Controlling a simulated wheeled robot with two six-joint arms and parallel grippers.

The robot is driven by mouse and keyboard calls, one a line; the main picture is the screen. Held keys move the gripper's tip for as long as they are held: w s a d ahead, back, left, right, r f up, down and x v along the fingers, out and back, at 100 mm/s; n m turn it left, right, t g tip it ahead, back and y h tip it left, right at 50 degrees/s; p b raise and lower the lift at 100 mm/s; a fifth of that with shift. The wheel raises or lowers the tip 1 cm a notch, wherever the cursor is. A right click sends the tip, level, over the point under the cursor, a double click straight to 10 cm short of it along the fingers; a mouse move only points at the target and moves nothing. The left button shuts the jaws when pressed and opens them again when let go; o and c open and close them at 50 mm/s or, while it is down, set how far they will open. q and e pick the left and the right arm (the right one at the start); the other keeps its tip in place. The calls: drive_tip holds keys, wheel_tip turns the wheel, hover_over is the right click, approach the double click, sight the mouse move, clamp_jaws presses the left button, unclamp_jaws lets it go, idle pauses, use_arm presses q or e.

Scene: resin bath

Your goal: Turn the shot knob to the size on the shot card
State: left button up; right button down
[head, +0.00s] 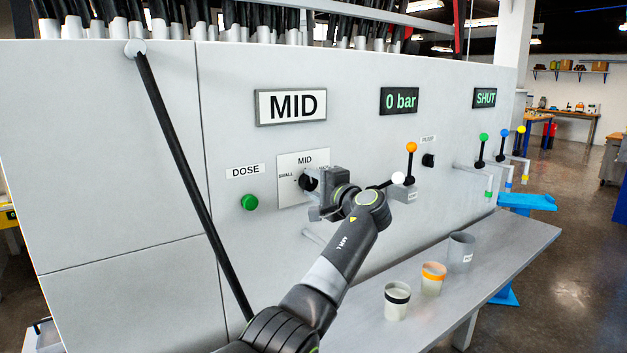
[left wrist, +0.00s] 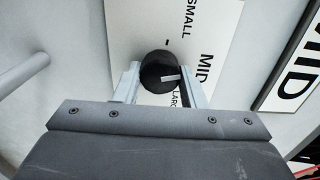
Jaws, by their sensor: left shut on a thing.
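The black shot knob (left wrist: 158,72) sits on a white plate (left wrist: 185,30) marked SMALL, MID and LARGE. Its short white mark points roughly toward MID in the left wrist view. In the head view the knob (head: 308,181) is partly hidden by my gripper. The shot card (head: 291,106), a framed white sign above, reads MID; part of it shows in the left wrist view (left wrist: 293,60). My left gripper (head: 318,190) is at the plate, its two fingers on either side of the knob and shut on it. My right gripper is not in view.
A green DOSE button (head: 250,202) is left of the plate. Displays read 0 bar (head: 400,99) and SHUT (head: 485,98). Levers with white (head: 398,178) and orange (head: 411,147) balls stand to the right. Three cups, one black-banded (head: 397,303), stand on the bench (head: 500,250). A long black bar (head: 190,170) slants at left.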

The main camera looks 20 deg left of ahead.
use_arm(q)
drive_tip(key=shift+m+p, duration=0.55)
drive_tip(key=shift+m, duration=0.75)
drive_tip(key=o, duration=1)
drive_tip(key=b+v, duration=0.6)
drive_tip(key=v, duration=1.1)
drive_tip(key=shift+d, duration=0.25)
